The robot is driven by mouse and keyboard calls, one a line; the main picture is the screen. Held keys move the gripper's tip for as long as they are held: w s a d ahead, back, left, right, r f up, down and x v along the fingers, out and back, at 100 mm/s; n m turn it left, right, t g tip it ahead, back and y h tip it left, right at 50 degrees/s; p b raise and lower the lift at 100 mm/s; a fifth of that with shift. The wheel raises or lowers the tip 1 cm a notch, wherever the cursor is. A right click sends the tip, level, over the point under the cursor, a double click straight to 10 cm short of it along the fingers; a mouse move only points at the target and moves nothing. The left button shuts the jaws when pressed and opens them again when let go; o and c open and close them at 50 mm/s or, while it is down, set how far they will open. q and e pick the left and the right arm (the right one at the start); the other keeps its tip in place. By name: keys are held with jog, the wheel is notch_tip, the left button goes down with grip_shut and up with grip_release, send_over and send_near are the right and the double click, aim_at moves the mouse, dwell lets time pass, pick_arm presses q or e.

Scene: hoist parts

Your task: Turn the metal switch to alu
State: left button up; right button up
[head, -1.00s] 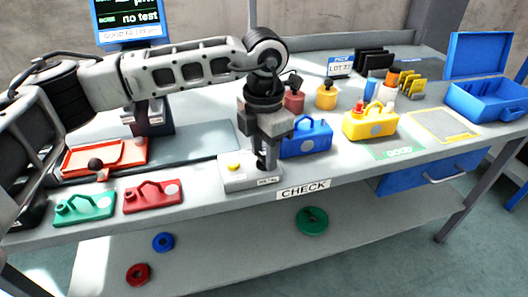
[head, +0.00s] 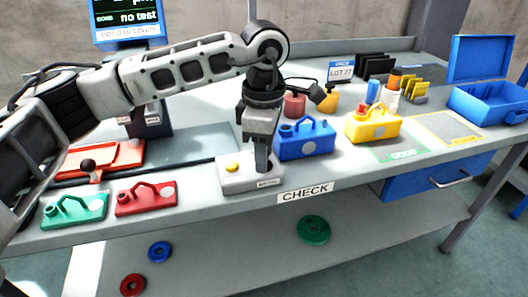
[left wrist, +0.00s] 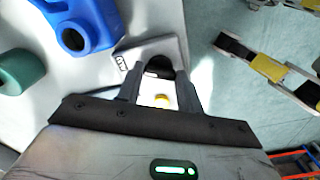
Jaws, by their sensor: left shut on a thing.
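The metal switch is a black knob (left wrist: 160,65) on a pale grey box (head: 232,178) at the table's front edge, left of the CHECK label. The box has a yellow button (head: 232,167) and a small front label, too small to read surely. My left gripper (head: 263,165) points straight down over the right part of the box. In the left wrist view its two fingers (left wrist: 161,78) stand on either side of the black knob, shut on it. The yellow button (left wrist: 162,98) shows between the fingers. In the head view the gripper hides the knob. My right gripper is not seen.
A blue canister (head: 305,139) stands close right of the box, a yellow one (head: 373,123) farther right. Green (head: 74,209) and red (head: 146,198) parts lie left along the front edge. A red tray (head: 118,155) and a screen (head: 127,20) stand behind. The CHECK label (head: 306,192) marks the table edge.

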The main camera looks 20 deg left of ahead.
pick_arm(q)
jog(key=shift+m, duration=0.4)
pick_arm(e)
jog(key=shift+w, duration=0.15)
pick_arm(q)
jog(key=o, duration=1)
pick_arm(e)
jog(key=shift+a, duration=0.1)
pick_arm(q)
jog(key=shift+r, duration=0.15)
notch_tip(320, 180, up, 16)
jog(key=shift+f+p, duration=0.15)
jog(key=shift+p, duration=0.6)
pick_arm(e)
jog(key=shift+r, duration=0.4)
